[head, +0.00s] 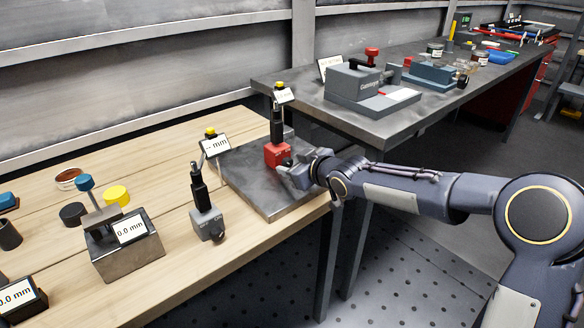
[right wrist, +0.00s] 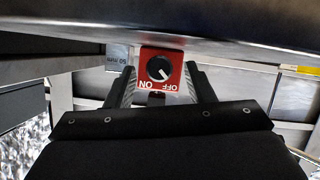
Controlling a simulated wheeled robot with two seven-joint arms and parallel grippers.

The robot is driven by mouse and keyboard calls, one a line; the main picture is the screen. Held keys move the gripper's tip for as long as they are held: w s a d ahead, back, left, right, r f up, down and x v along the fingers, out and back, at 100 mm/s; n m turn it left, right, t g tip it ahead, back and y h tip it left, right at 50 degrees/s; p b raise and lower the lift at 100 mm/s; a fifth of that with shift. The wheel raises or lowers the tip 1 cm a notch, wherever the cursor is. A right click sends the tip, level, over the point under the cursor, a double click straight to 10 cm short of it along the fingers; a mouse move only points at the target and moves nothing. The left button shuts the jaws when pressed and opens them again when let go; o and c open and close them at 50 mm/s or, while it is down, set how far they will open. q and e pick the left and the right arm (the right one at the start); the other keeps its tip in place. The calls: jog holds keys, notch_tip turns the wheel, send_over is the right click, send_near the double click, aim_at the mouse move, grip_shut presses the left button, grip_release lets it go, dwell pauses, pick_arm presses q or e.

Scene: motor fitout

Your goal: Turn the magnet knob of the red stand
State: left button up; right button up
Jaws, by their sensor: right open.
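The red stand (head: 277,154) has a red magnet base with a black post and a small display (head: 284,96) on top. It stands upright on a dark steel plate (head: 262,195). In the right wrist view its red face (right wrist: 148,55) shows a round black knob (right wrist: 159,68) with ON and OFF printed upside down. The knob's white mark seems to point toward OFF. My right gripper (head: 293,171) is close in front of the red base. In the right wrist view its open fingers (right wrist: 160,80) lie either side of the red face, apart from the knob. My left gripper is out of view.
A grey stand (head: 208,222) stands at the wooden bench's front edge, left of the plate. A block with a 0.0 mm display (head: 128,260) is further left. Behind, a dark table (head: 400,127) carries a grey vise-like block (head: 352,82) and other tools.

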jog(key=shift+w+a+f, duration=0.2)
jog(key=shift+w+a, duration=0.05)
jog(key=shift+w, duration=0.1)
jog(key=shift+c, duration=0.4)
jog(key=c, duration=0.9)
jog(key=m+p, duration=0.1)
jog(key=p, duration=0.3)
jog(key=m+g+y+p, duration=0.1)
jog(key=p, duration=0.4)
jog(key=shift+d+r+m+y, duration=0.2)
jog(key=shift+m+y, duration=0.1)
jog(key=shift+m, duration=0.1)
jog(key=shift+w+f+m+g+y, duration=0.1)
jog(key=shift+f+m+g+y, duration=0.2)
jog(key=shift+m, duration=0.3)
jog(key=o, duration=1)
